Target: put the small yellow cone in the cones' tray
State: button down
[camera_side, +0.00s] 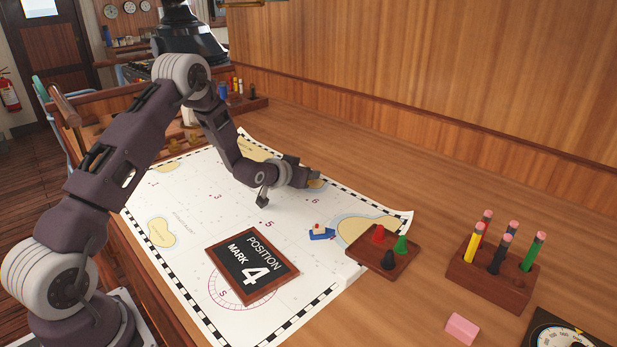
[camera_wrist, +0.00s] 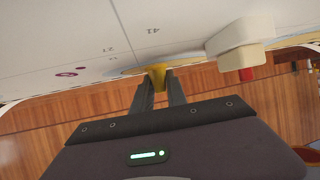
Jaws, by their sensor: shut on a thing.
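My gripper (camera_side: 314,176) is low over the far side of the chart, beyond the tray. In the wrist view, its two fingers (camera_wrist: 157,84) are shut on the small yellow cone (camera_wrist: 157,71), which shows between the fingertips. In the side view I cannot make the cone out. The cones' tray (camera_side: 362,253) is a brown wooden tray at the chart's right corner, to the right of and nearer than my gripper. It holds a red cone (camera_side: 378,235), a green cone (camera_side: 401,245) and a black cone (camera_side: 388,261).
A small blue boat (camera_side: 322,234) lies on the chart (camera_side: 190,205) left of the tray. A "Position Mark 4" board (camera_side: 252,270) is nearer. A pencil block (camera_side: 490,277), a pink eraser (camera_side: 462,328) and a dark dial instrument (camera_side: 560,330) stand at right. A pale block (camera_wrist: 237,42) shows beside the cone.

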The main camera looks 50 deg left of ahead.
notch_tip(320, 180, up, 10)
jog(key=d, duration=0.1)
jog(key=m+g+h, duration=0.2)
jog(key=m+h, duration=0.7)
send_over(365, 252)
notch_tip(365, 252, down, 8)
jog(key=shift+f, duration=0.6)
jog(key=shift+f, duration=0.15)
jog(key=c, duration=1.6)
grip_release()
